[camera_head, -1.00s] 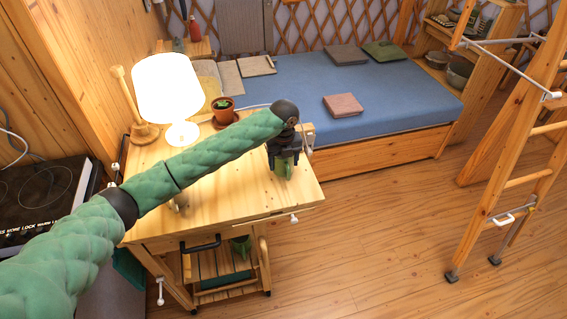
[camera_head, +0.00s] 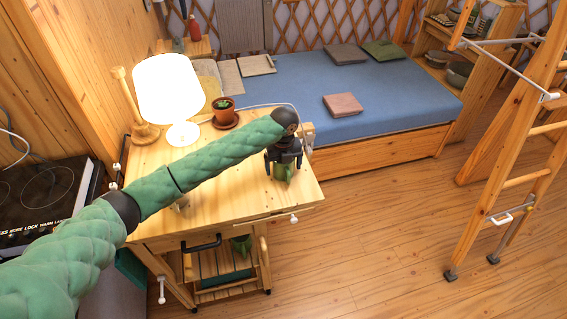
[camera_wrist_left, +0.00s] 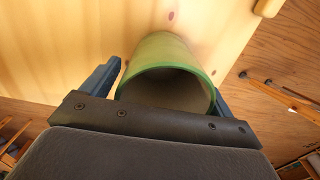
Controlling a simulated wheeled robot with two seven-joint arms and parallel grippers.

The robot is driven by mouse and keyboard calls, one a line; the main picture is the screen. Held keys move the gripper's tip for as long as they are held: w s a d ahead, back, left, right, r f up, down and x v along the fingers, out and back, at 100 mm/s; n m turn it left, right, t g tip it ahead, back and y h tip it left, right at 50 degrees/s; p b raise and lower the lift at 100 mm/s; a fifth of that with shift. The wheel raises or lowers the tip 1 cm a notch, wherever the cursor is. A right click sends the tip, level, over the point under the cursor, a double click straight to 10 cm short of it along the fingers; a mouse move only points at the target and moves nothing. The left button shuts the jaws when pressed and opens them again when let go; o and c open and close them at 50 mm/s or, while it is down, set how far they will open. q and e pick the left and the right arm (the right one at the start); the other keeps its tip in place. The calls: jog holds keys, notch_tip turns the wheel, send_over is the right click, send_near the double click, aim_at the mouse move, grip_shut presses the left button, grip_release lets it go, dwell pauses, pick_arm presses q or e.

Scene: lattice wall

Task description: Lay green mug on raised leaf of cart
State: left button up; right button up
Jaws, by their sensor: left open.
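The green mug (camera_head: 283,173) stands on the wooden top of the cart (camera_head: 225,213), near its right side, on what looks like the raised leaf (camera_head: 303,193). My left gripper (camera_head: 284,160) is above it with its fingers spread on either side. In the left wrist view the mug (camera_wrist_left: 170,75) sits between the two open fingers (camera_wrist_left: 165,85), its mouth facing the gripper palm. The palm hides the near part of its rim. Whether the fingers touch it I cannot tell. My right gripper is out of view.
A lit lamp (camera_head: 168,90) and a potted plant (camera_head: 223,108) stand at the cart's back. Another green object (camera_head: 241,244) is on the lower shelf. A bed (camera_head: 350,90) lies behind, a stove (camera_head: 40,195) at left, a wooden ladder (camera_head: 515,160) at right.

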pick_arm(q)
jog(key=shift+r+b, duration=0.35)
jog(key=shift+r, duration=0.15)
jog(key=shift+r+b, duration=0.4)
jog(key=shift+r, duration=0.2)
notch_tip(320, 180, up, 10)
jog(key=b, duration=0.3)
jog(key=shift+b, duration=0.3)
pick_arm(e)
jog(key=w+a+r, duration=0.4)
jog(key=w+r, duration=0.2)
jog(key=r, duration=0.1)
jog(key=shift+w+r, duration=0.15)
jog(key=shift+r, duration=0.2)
